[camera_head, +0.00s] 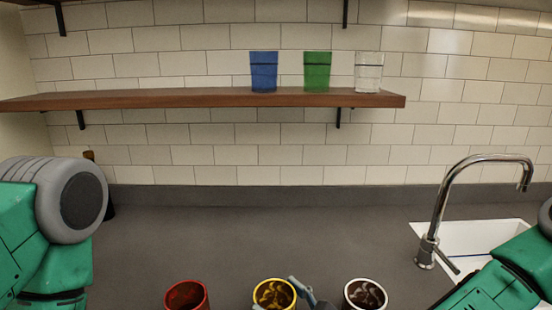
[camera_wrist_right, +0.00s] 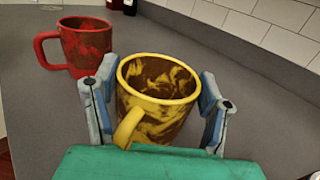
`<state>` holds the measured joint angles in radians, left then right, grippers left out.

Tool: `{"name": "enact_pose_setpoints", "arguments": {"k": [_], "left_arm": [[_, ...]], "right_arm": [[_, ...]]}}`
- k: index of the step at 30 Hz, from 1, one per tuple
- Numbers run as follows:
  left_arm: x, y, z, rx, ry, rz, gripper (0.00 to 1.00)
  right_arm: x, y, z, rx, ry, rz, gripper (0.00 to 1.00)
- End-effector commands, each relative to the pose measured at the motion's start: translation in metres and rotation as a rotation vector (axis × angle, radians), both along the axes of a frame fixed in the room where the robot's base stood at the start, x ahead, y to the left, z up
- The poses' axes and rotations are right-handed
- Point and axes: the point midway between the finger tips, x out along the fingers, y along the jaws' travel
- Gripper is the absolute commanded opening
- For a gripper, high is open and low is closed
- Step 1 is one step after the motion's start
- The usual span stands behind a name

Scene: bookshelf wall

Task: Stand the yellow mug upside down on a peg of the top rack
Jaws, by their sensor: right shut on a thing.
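The yellow mug (camera_head: 274,294) has brown patches and shows upright at the bottom edge of the head view, mouth up. In the right wrist view the yellow mug (camera_wrist_right: 158,100) sits between the two fingers of my right gripper (camera_wrist_right: 155,92), its handle pointing toward the palm. My right gripper (camera_head: 300,292) is shut on the mug, one finger on each side. I cannot tell whether the mug's base touches the counter. My left arm shows at the left, but its gripper is out of view. No rack with pegs is in view.
A red mug (camera_head: 186,295) and a white mug (camera_head: 365,294) flank the yellow one on the grey counter (camera_head: 250,235). Blue (camera_head: 264,72), green (camera_head: 317,70) and clear (camera_head: 368,72) glasses stand on a wooden shelf (camera_head: 180,99). A tap (camera_head: 440,205) and sink (camera_head: 470,240) are right.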

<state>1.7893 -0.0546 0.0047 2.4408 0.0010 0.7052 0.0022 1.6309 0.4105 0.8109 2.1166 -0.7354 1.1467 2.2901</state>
Motion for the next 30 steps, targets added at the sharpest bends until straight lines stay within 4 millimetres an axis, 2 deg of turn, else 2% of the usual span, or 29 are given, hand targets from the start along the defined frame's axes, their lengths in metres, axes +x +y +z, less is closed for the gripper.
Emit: {"name": "enact_pose_setpoints", "arguments": {"k": [3,30], "left_arm": [[0.000,0.000,0.007,0.000,0.000,0.000,0.88],[0.000,0.000,0.043,0.000,0.000,0.000,0.88]], "right_arm": [[0.000,0.000,0.012,0.002,-0.004,0.000,0.34],[0.000,0.000,0.075,0.002,-0.002,0.000,0.34]]}}
